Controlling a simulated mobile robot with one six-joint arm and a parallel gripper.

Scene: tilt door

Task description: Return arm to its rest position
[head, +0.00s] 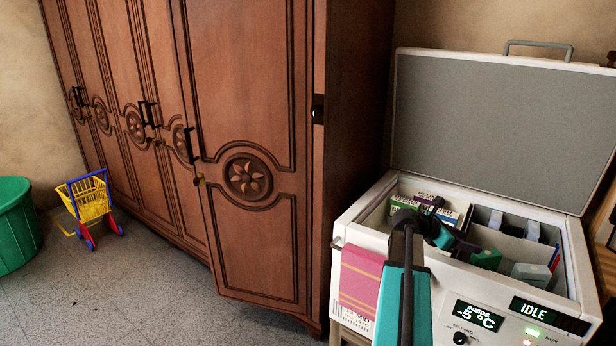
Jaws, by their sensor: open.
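My arm rises from the bottom of the head view in front of a white chest cooler (385,240). Its dark end bends right over the cooler's open top, and my gripper (464,246) is at the interior, small and partly lost among the contents. It is open, and I see nothing held in it. The cooler's lid (490,130) stands raised and tilted back, with its grey inner face toward me and a grey handle (538,46) on its top edge. My gripper is apart from the lid.
Inside the cooler are several boxes (437,205) and grey dividers. Its front panel (478,315) reads -5 °C and IDLE. A pink striped cloth (360,282) hangs on the front. A wooden wardrobe (240,100) stands left. A toy cart (90,205) and green tub (15,225) are far left.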

